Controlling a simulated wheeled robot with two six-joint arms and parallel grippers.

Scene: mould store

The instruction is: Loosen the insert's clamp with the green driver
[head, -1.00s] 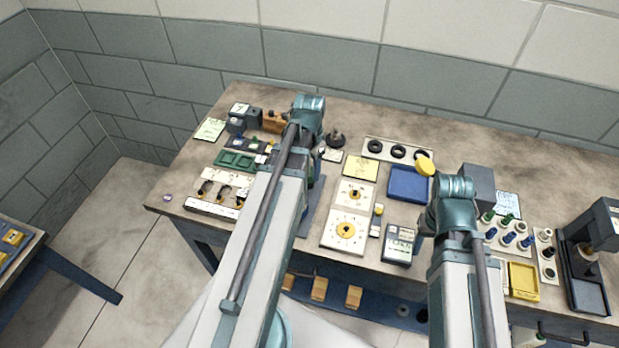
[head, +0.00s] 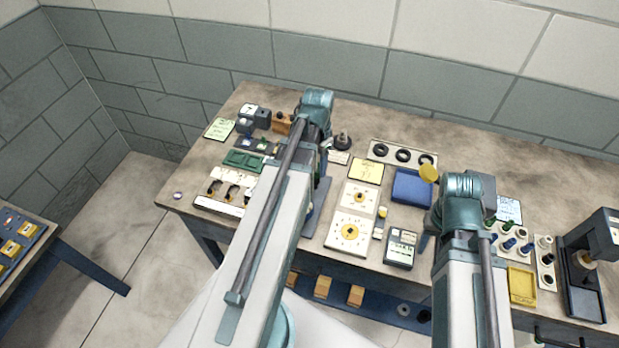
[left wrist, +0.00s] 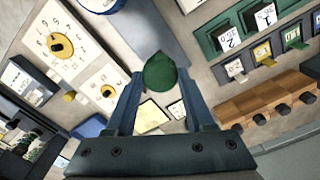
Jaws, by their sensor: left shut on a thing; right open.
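In the left wrist view my left gripper (left wrist: 160,90) is shut on the green driver (left wrist: 161,72); its rounded green end shows between the two blue fingers, over a blue-grey panel (left wrist: 158,28). The driver's tip is hidden. In the head view my left arm covers that gripper and the driver. My right gripper (head: 427,228) is open and empty, low by the grey meter box (head: 402,247); the wrist hides part of it. I cannot tell which part is the insert's clamp.
Two white dial plates with yellow knobs (head: 351,231) lie between my arms. A blue tray (head: 412,186), a tall yellow-topped thing (head: 428,173) and a white rack of black rings (head: 391,146) stand behind. A yellow tray (head: 522,286) and a dark press (head: 590,255) are at right.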

